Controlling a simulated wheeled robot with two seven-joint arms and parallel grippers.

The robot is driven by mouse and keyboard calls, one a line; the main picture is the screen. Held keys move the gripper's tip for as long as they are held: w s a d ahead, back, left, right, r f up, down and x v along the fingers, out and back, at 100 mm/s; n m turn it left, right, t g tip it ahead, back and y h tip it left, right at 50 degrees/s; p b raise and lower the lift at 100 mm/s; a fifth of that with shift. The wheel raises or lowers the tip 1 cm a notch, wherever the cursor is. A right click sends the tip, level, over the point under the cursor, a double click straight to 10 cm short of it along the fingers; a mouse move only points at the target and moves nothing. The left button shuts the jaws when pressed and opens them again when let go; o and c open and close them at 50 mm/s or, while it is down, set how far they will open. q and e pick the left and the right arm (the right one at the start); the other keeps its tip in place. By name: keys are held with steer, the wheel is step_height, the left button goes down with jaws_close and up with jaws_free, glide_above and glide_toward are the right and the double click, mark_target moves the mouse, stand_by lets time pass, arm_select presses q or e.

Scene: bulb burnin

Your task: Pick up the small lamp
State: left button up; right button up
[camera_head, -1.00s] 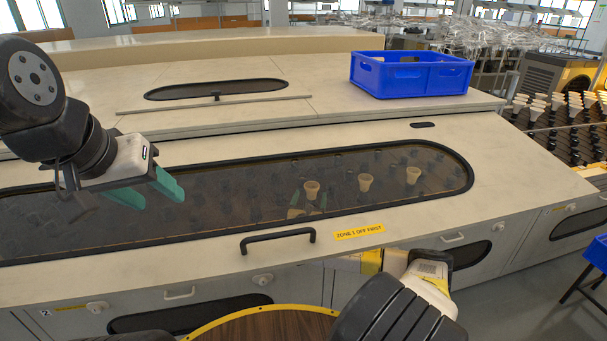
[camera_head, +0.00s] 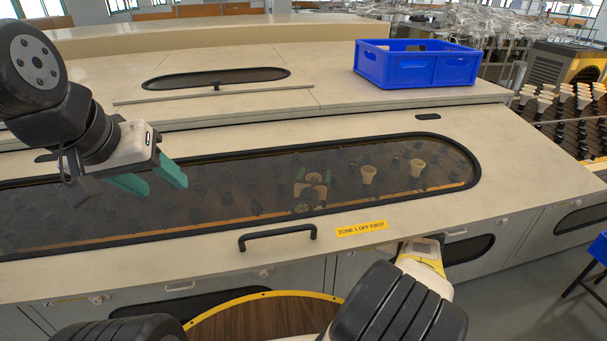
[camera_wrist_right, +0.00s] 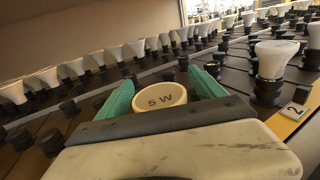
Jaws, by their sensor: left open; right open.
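The small lamp, a cream bulb with "5 W" on its round face (camera_wrist_right: 160,97), sits between the two green fingers of my right gripper (camera_wrist_right: 163,88) in the right wrist view. The fingers stand either side of it and are open; whether they touch it I cannot tell. In the head view this lamp (camera_head: 314,178) shows dimly through the dark window, with my right gripper around it. My left gripper (camera_head: 157,178) is open and empty above the sloping cover at the left.
Two pale lamps (camera_head: 368,174) (camera_head: 417,167) stand to the right under the window. In the wrist view, larger white bulbs (camera_wrist_right: 273,60) and rows of dark sockets surround the gripper. A blue crate (camera_head: 416,66) sits on top of the machine; a black handle (camera_head: 277,237) is on the cover.

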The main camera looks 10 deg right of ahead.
steer(key=c, duration=1.5)
steer(key=shift+r, duration=0.15)
